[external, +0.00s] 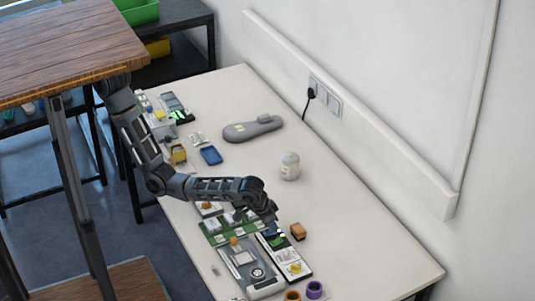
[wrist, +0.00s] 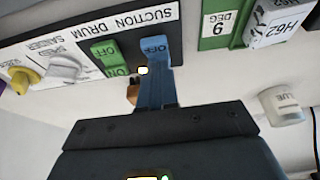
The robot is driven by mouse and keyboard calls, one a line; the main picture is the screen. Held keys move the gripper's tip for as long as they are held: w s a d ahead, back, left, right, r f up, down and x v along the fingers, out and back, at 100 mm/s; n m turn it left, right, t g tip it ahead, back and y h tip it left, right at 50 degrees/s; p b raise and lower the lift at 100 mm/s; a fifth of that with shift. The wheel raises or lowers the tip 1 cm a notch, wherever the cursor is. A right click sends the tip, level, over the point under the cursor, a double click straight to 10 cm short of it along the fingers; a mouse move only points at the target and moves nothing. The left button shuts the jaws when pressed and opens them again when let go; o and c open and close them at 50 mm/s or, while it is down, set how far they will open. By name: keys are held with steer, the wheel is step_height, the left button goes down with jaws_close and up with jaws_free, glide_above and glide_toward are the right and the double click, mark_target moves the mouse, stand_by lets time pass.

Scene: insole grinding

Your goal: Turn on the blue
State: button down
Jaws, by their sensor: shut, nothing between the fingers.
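A control panel (wrist: 75,40) with upside-down lettering, including "SUCTION DRUM" and "SANDER", fills the upper left of the wrist view. On it is a blue switch (wrist: 155,46) marked OFF; its lower part is hidden. My gripper (wrist: 156,72) is shut and empty, its fingers right at the blue switch. I cannot tell whether they touch or press it. A green switch (wrist: 106,50) marked OFF and ON sits beside the blue one. In the external view, my gripper (external: 270,214) is low over the far end of the panel (external: 292,262).
The panel also carries a yellow knob (wrist: 25,78) and a white knob (wrist: 64,66). A green-framed labelled board (wrist: 217,22) is close beside it. A white bottle (wrist: 282,104) stands on the table. An orange-brown block (external: 298,231) lies close to my gripper. The table's right side is clear.

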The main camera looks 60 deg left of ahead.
mark_target(266, 232)
steer(key=shift+s, duration=0.15)
steer(key=shift+s+p, duration=0.6)
steer(key=shift+s, duration=0.1)
steer(key=r+p, duration=0.1)
steer(key=r, duration=0.1)
steer(key=r+p, duration=0.1)
steer(key=p, duration=0.1)
steer(key=shift+s+r, duration=0.2)
steer(key=shift+r, duration=0.15)
steer(key=b+v, duration=0.1)
steer(key=v, duration=0.9)
steer(key=shift+r, duration=0.2)
